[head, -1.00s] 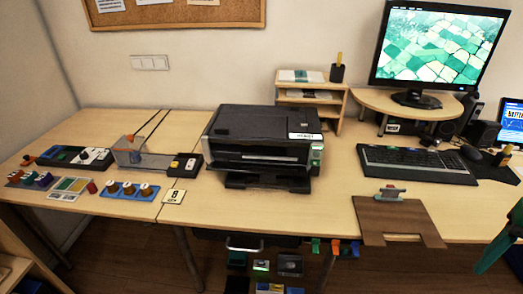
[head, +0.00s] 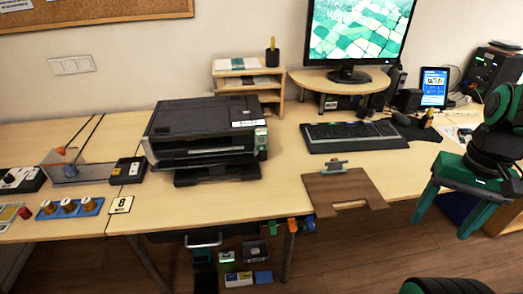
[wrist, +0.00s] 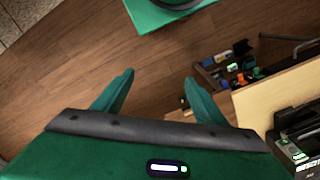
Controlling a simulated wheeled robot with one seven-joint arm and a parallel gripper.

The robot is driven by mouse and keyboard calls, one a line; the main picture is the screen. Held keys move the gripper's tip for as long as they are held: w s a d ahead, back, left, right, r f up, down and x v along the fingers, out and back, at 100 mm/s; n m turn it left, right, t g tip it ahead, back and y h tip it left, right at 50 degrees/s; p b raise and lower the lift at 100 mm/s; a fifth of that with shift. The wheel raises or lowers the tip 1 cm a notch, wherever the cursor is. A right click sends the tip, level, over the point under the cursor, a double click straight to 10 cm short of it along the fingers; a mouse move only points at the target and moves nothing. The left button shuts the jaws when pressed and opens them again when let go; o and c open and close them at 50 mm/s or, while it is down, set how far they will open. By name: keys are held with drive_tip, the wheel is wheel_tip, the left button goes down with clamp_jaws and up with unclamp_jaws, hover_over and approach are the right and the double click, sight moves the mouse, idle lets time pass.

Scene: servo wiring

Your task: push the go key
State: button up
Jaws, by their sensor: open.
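No key can be read as the go key at this size. The black printer (head: 205,135) stands on the desk in the head view, with a small panel with green on it (head: 261,137) at its right front. A black box with a yellow and a white part (head: 127,171) stands left of the printer. My gripper (wrist: 158,88) is open and empty in the wrist view, its green fingers apart above the wooden floor. It is away from the printer, whose edge (wrist: 300,135) shows at the right of the wrist view.
A keyboard (head: 350,136), a monitor (head: 360,32) and a brown clipboard-like board (head: 338,188) are on the desk right of the printer. A blue strip with several knobs (head: 69,207) and a card marked 8 (head: 120,205) lie left.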

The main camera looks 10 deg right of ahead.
clamp_jaws()
idle(1.5)
